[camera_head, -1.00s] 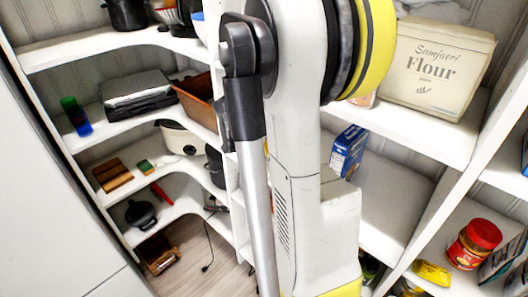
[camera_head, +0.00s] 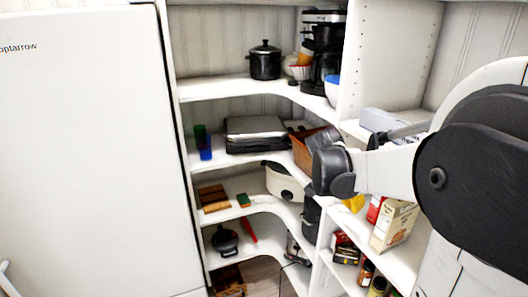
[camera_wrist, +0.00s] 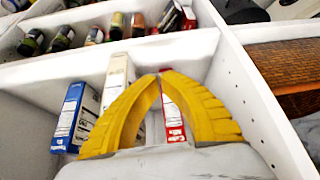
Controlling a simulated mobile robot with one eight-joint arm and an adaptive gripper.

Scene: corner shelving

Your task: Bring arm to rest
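In the wrist view my gripper (camera_wrist: 160,73) has two curved yellow fingers whose tips meet, with nothing seen between them. Boxes show behind the fingers: a blue one (camera_wrist: 72,118), a cream one (camera_wrist: 117,80) and a red and white one (camera_wrist: 172,112). In the head view my arm reaches in from the right edge, and its dark rounded joint (camera_head: 332,165) overlaps the shelving. The gripper cannot be made out clearly there.
White corner shelves (camera_head: 235,90) hold a black pot (camera_head: 265,61), a coffee maker (camera_head: 322,50) and a white slow cooker (camera_head: 284,183). A brown basket (camera_wrist: 285,65) is at the wrist view's right. A white upright panel (camera_head: 90,150) fills the head view's left.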

